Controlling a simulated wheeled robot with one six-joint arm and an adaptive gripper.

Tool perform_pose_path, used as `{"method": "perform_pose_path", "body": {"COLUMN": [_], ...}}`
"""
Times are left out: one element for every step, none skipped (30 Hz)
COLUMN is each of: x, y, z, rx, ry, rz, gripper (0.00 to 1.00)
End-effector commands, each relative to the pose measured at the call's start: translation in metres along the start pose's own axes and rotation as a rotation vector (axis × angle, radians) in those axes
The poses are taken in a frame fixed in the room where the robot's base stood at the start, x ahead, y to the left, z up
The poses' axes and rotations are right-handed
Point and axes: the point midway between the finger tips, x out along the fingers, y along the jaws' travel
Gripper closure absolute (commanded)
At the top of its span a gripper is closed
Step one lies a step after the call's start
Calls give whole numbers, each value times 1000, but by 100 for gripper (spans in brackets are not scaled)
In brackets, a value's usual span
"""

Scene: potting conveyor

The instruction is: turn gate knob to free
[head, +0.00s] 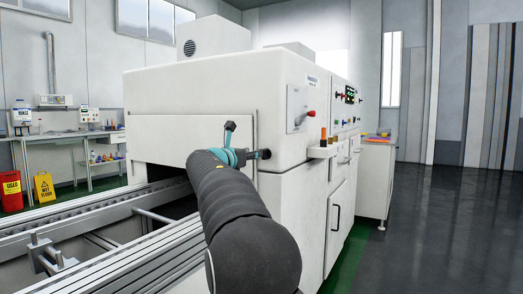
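A large white machine (205,110) stands over the conveyor. A white gate-like panel (190,138) covers its front above the conveyor opening. A small plate on the machine's side bears a red-tipped handle (306,116); I cannot tell whether this is the gate knob. A small dark knob-like part (265,154) shows at the machine's front corner, right beside my gripper. My gripper (238,154), with teal and dark parts, is at the end of my dark arm, in front of that corner. Its fingers are small and partly hidden, so their opening and any contact are unclear.
The conveyor (100,212) with metal rails runs from the lower left into the machine. A control panel (346,105) with lights and buttons is on the right side. A yellow wet-floor sign (44,187) and red bin (11,191) stand at left. The right floor is clear.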

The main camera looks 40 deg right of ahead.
Motion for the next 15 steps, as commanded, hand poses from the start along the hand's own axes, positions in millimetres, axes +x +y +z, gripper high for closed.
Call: {"method": "perform_pose_path", "body": {"x": [11,16,24,29,34,41,46,50,55,59,62,66,68,70,72], "y": [0,0,-1,-1,0,0,0,-1,0,0,0,0,0,0,0], "z": [1,1,1,1,1,1,1,1,1,2,1,0,1,1,1], "rx": [0,0,1,1,1,0,1,0,1,2,2,2,2,3,3], "ry": [0,0,0,0,0,0,0,1,1,0,1,1,1,0,0], "rz": [-2,-2,-3,-3,-2,-1,-2,-2,-1,-1,0,0,0,-1,-1], "gripper": [60,60,60,60,60,60,60,60,60,60,60,60,60,60,60]}}
